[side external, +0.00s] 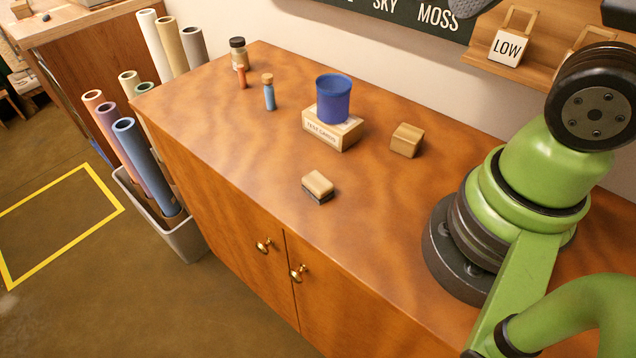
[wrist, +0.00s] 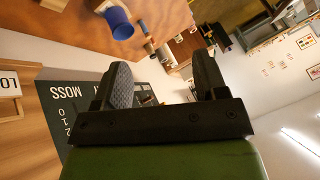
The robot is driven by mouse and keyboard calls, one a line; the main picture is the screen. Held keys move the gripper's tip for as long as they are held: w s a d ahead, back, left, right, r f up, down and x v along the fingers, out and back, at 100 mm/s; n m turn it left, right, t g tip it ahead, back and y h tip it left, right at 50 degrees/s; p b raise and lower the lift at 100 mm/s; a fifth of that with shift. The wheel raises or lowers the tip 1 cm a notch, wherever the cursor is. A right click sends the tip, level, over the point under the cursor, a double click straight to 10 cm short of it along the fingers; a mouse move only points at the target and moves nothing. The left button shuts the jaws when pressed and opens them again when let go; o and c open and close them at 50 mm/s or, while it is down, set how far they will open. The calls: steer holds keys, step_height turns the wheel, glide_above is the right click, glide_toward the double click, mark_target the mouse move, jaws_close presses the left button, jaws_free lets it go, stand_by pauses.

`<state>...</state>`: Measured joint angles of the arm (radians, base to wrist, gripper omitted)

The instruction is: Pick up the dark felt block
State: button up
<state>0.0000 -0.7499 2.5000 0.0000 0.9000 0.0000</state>
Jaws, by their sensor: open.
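The block with dark felt (side external: 318,187) lies on the brown cabinet top near its front edge in the side view. Its upper part is pale wood and its lower part is a dark layer. I cannot make it out in the wrist view. My gripper (wrist: 160,72) is open, with two dark fingers spread apart and nothing held between them. It is up high, away from the block; only a grey bit of it seems to show at the top edge of the side view.
A blue cup (side external: 333,100) stands on a labelled wooden box (side external: 331,133) behind the block. A plain wooden block (side external: 407,140) is to the right. A blue bottle (side external: 269,95), an orange vial (side external: 242,78) and a dark-capped jar (side external: 238,55) stand at the far left. A shelf (side external: 540,80) is on the wall.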

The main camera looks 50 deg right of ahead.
steer(key=n+g+h, duration=0.2)
steer(key=g, duration=0.5)
glide_above(318, 181)
step_height(318, 181, down, 18)
steer(key=f, duration=0.7)
steer(key=shift+w+d, duration=0.1)
steer(key=shift+w, duration=0.25)
steer(key=shift+s+f, duration=0.15)
steer(key=shift+f, duration=1.4)
steer(key=shift+s+f, duration=0.15)
steer(key=shift+f, duration=1.35)
steer(key=c, duration=1)
